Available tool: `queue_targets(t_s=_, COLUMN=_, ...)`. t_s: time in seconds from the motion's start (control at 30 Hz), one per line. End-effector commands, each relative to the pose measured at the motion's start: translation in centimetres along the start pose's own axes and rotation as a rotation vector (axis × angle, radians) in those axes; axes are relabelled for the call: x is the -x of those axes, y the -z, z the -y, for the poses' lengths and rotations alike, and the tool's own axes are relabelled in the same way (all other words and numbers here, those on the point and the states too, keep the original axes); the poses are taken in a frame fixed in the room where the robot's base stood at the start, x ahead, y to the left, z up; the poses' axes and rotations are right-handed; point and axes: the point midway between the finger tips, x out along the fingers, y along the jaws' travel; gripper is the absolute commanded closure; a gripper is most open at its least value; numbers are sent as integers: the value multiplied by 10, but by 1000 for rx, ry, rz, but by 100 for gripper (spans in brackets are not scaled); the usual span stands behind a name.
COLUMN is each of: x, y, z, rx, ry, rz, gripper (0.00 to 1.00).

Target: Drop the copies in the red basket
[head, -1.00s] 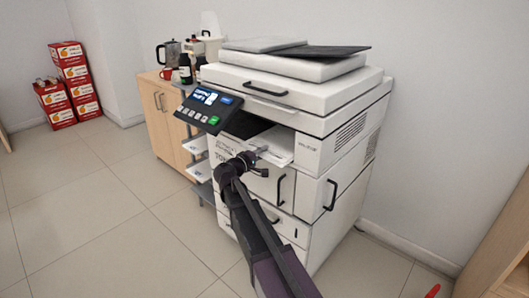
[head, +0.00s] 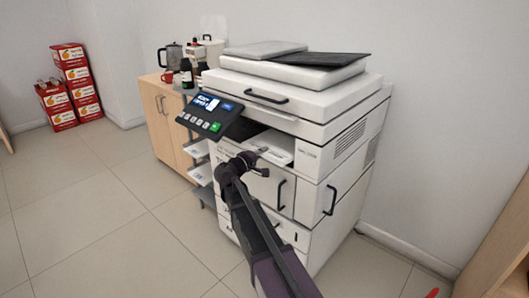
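White paper copies (head: 278,146) lie in the output slot of the white copier, in the middle of the head view. My gripper (head: 262,152) is at the front edge of this slot, right at the paper. The fingers are too small and too close to the sheets to tell whether they are open or shut on them. A small red piece (head: 433,293) shows at the bottom right edge, cut off by the frame; I cannot tell whether it belongs to the red basket. No whole red basket is in view.
The copier (head: 300,90) has a lit control panel (head: 208,108) jutting out just left of the slot. A wooden cabinet (head: 165,120) stands behind it. Red cartons (head: 75,85) are stacked at the far left. The tiled floor (head: 95,200) at left is clear.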

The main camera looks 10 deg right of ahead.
Motion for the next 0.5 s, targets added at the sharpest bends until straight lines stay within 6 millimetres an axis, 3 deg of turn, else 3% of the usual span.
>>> queue_targets(t_s=0.27, x=1, y=0, z=0, rx=0, ry=0, rz=0, gripper=100)
queue_targets(t_s=0.5, x=17, y=0, z=-7, rx=0, ry=0, rz=-2, gripper=100)
